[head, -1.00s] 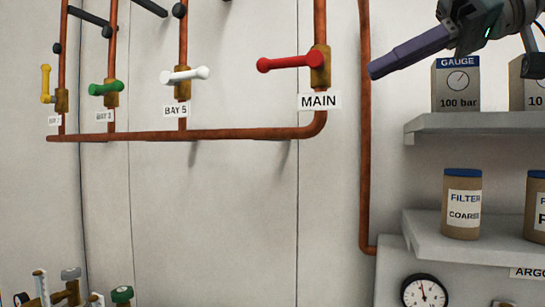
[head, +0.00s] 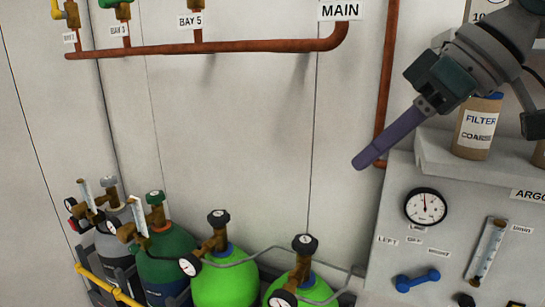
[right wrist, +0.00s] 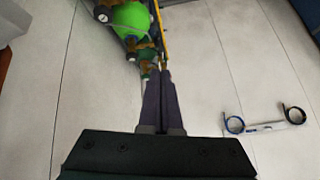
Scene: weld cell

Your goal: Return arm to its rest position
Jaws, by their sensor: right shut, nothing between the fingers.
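My right gripper (head: 362,163) comes in from the upper right in the head view. Its long purple fingers are shut and empty, and point down and left in front of the wall, beside the copper pipe. In the right wrist view the shut fingers (right wrist: 162,72) point up the picture, above the floor. I cannot see my left gripper in these frames.
Gas cylinders (head: 222,283) stand along the wall behind a yellow rail (head: 100,281). A cable tool (right wrist: 266,127) lies on open floor.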

